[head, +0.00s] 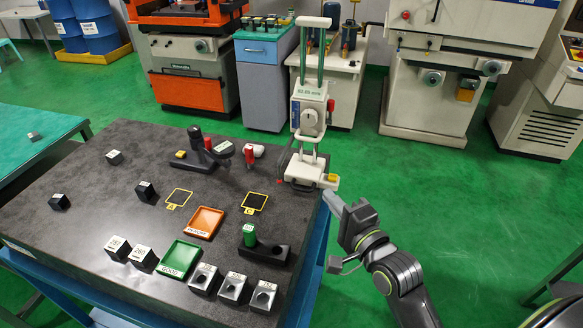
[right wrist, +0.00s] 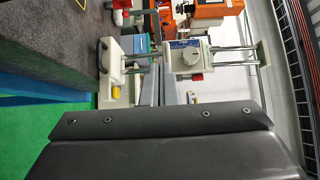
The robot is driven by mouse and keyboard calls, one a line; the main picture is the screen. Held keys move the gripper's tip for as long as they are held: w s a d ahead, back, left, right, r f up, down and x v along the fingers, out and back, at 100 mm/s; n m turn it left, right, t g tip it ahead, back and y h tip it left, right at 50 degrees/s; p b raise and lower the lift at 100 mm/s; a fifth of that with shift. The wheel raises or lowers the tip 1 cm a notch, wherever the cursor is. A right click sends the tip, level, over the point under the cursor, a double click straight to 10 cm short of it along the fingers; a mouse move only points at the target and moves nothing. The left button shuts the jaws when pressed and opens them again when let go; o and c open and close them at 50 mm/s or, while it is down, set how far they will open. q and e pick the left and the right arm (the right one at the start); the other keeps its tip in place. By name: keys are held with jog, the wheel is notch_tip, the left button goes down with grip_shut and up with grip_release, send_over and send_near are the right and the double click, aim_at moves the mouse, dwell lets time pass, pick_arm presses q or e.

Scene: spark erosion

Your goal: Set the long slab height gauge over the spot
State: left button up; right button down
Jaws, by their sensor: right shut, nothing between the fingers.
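My right gripper (head: 334,203) is shut and empty, just off the slab's right edge, below and right of the gauge base. Its grey fingers show in the right wrist view (right wrist: 158,88). A small red dot (head: 280,182) lies left of the base; I cannot tell whether it is the spot. My left gripper is out of view.
The dark slab (head: 100,205) carries yellow-framed squares A (head: 179,198) and C (head: 254,202), an orange tray (head: 206,221), a green tray (head: 180,257), several blocks, a dark stand (head: 197,155) and a green-knobbed fixture (head: 262,247). Green floor is clear at right.

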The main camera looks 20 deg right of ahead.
jog(key=w+a+p, duration=0.1)
jog(key=w, duration=0.3)
jog(key=w+a+p, duration=0.1)
jog(key=w+a, duration=0.1)
jog(key=w, duration=0.2)
jog(key=w+a+p, duration=0.1)
jog(key=w, duration=0.3)
jog(key=shift+w+a, duration=0.15)
jog(key=shift+a, duration=0.2)
jog(key=shift+d, duration=0.1)
